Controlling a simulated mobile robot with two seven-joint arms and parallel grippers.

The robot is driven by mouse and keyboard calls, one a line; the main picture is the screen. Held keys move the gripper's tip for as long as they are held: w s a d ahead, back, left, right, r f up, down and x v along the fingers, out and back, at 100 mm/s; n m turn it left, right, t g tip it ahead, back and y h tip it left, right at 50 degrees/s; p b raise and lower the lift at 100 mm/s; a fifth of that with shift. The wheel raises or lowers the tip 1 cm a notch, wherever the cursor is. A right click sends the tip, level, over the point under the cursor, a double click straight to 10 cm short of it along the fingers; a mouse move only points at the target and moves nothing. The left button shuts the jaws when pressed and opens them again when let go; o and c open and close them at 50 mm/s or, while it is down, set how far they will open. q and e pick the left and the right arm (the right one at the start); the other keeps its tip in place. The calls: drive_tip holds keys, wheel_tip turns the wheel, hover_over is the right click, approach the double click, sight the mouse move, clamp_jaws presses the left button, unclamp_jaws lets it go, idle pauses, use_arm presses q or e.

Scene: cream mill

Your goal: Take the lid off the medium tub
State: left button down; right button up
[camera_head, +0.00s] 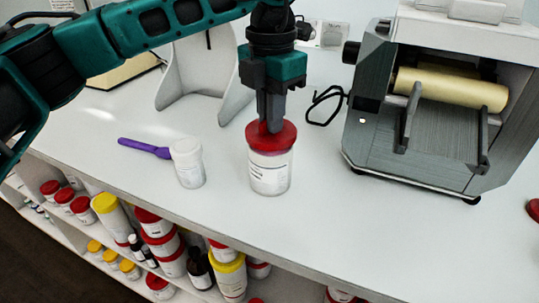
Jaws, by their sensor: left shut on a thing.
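The medium tub (270,175) is a white tub with a printed label, standing upright on the white counter. Its red lid (283,137) sits on top of it. My left gripper (270,125) points straight down over the tub and is shut on the red lid's top. The lid appears level and on the tub's rim; I cannot tell whether there is a gap. The fingertips partly cover the lid's middle. My right gripper is not in view.
A grey stand (205,75) is behind. Shelves below the front edge hold several tubs and bottles.

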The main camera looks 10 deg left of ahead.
use_arm(q)
drive_tip(key=shift+r, duration=0.1)
drive_tip(key=shift+r+p, duration=1.15)
drive_tip(key=shift+r, duration=0.3)
